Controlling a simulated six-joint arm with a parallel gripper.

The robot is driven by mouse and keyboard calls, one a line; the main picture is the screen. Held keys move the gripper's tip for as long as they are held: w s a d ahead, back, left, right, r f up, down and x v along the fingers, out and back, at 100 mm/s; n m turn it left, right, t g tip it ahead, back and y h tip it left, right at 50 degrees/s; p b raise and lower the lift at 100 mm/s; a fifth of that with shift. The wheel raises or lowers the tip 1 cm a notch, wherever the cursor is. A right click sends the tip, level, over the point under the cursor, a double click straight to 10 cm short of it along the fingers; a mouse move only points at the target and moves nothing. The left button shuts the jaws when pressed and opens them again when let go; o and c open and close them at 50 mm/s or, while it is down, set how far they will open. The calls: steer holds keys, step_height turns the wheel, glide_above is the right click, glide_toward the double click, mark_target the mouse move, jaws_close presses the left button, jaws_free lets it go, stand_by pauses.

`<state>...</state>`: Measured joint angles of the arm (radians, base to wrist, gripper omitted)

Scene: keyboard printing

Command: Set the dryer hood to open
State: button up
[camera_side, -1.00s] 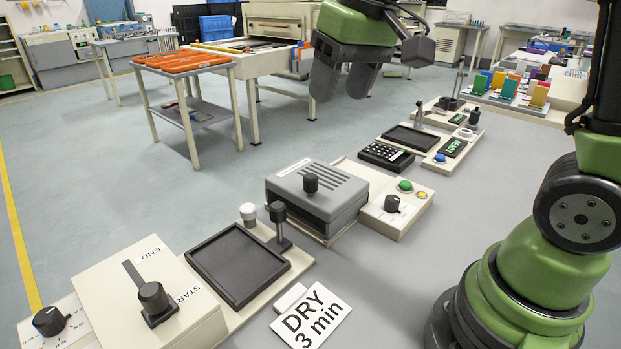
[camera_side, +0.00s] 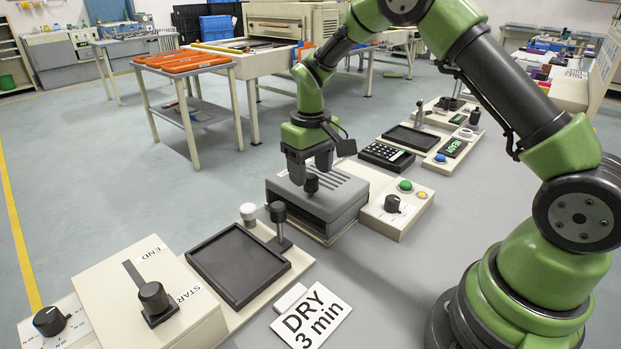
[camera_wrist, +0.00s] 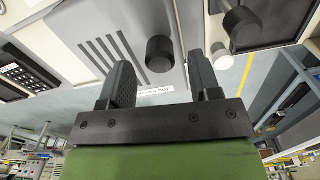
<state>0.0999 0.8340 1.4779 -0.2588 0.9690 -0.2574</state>
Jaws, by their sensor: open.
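The dryer hood (camera_side: 340,190) is a grey slotted box lid with a black knob (camera_side: 311,184) on its top near the front edge. It sits down over its base, with a dark gap along the front. My gripper (camera_side: 310,172) is open and empty, its fingers pointing down just above and behind the knob. In the wrist view the hood (camera_wrist: 85,45) shows its slots, and the knob (camera_wrist: 160,54) stands ahead of the open fingers (camera_wrist: 160,88), not between them. I cannot tell whether a finger touches the hood.
A control box (camera_side: 383,212) with a dial and green button stands right of the hood. A black tray (camera_side: 238,265) with a dark upright lever (camera_side: 280,225) and a white knob (camera_side: 248,213) lies in front. A "DRY 3 min" card (camera_side: 311,316) lies on the bench.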

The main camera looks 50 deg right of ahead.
steer(key=shift+f, duration=1.25)
jaws_close()
steer(key=d, duration=1.5)
steer(key=shift+d, duration=0.4)
jaws_free()
